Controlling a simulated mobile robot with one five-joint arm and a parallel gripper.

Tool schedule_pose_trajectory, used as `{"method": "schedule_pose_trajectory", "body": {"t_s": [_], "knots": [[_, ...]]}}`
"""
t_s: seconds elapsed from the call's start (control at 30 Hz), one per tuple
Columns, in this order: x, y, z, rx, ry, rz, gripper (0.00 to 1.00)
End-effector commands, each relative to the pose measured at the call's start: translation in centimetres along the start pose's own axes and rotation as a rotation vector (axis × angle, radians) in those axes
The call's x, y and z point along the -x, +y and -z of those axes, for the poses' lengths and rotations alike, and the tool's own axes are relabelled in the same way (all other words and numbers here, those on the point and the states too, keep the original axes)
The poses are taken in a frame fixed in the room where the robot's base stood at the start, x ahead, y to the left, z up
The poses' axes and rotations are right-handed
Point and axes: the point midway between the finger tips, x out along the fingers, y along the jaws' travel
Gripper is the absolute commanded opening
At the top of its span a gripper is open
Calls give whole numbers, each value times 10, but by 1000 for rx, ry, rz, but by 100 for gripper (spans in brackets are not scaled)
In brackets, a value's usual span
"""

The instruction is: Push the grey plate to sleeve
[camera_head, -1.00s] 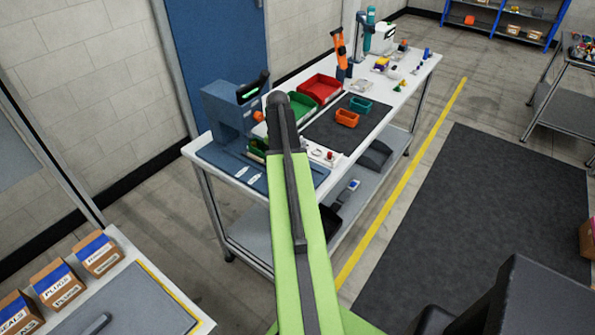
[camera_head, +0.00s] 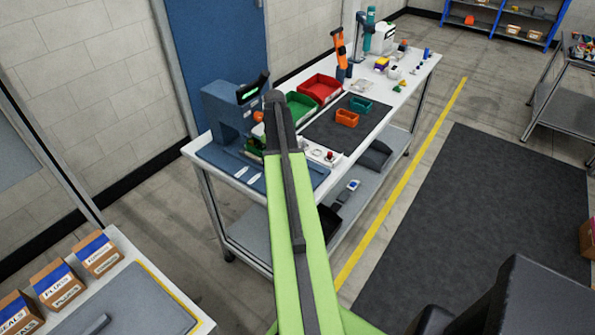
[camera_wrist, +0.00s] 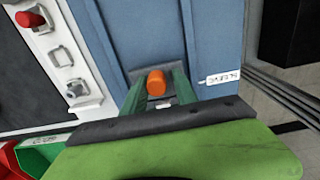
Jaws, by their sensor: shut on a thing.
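In the wrist view, my gripper (camera_wrist: 157,92) is shut on an upright orange knob (camera_wrist: 155,80), with one green finger on each side. The knob stands on the grey plate (camera_wrist: 146,73), which shows only in part between and beyond my fingers. The plate sits on a lengthwise track in a blue fixture base (camera_wrist: 217,40). A white label reading SLEEVE (camera_wrist: 223,78) lies on the base to the right of the plate, roughly level with the knob. In the head view, my arm hides the gripper and the plate; the blue base (camera_head: 215,157) shows two white labels.
In the wrist view, a red button (camera_wrist: 28,19) and small fittings (camera_wrist: 70,72) lie left of the base. In the head view, green (camera_head: 300,108) and red (camera_head: 321,88) bins, a dark mat (camera_head: 335,135) and orange and teal trays lie further along the bench.

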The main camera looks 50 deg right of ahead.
Motion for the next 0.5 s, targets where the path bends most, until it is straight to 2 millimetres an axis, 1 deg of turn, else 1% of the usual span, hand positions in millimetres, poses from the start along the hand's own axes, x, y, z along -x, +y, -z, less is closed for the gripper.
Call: {"method": "schedule_pose_trajectory", "body": {"t_s": [0.03, 0.07, 0.1, 0.5], "knots": [[-8, -6, 2, 9, 1, 9, 0], [-8, -6, 2, 9, 1, 9, 38], [-8, -6, 2, 9, 1, 9, 44], [-7, -6, 1, 9, 1, 9, 44]]}}
